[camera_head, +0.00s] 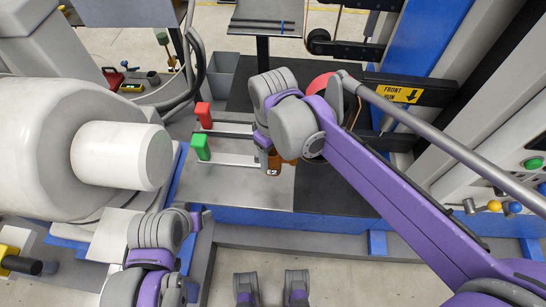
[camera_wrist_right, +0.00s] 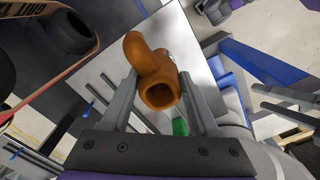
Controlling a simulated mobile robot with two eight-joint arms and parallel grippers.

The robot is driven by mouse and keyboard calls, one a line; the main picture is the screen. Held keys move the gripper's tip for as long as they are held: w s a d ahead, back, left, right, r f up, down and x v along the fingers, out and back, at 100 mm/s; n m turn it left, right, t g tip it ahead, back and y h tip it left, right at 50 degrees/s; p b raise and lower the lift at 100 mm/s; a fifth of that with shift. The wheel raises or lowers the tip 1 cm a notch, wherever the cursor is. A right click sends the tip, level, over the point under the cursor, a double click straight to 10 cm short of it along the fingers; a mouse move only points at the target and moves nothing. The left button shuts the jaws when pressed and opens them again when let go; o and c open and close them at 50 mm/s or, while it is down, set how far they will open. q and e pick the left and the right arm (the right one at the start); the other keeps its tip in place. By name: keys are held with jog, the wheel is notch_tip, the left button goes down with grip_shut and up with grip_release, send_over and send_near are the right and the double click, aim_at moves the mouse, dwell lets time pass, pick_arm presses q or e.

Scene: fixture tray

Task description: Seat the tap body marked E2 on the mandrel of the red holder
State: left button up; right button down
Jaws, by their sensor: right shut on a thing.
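The orange-brown tap body marked E2 (camera_head: 272,163) is between the fingers of my right gripper (camera_head: 266,152), which is shut on it. In the right wrist view the tap body (camera_wrist_right: 158,75) shows a round open end facing the camera, with a finger on each side. The red holder (camera_head: 203,115) stands on the tray to the left, behind the green holder (camera_head: 200,146). Each has a pale bar reaching right. The tap body is right of the green holder's bar end. The red holder's mandrel is partly hidden by my right arm. My left gripper (camera_head: 197,216) is at lower left, its fingers unclear.
A large white cylindrical machine part (camera_head: 120,155) stands left of the holders. A dark mat (camera_head: 322,188) lies right of the grey tray surface (camera_head: 225,190). A grey bin (camera_head: 222,75) stands behind. A yellow sign (camera_head: 398,93) is on the machine at right.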

jog(key=shift+r, duration=0.1)
notch_tip(320, 180, up, 3)
jog(key=p, duration=0.2)
jog(key=shift+r+p, duration=0.15)
jog(key=shift+p, duration=0.15)
dwell(0.4)
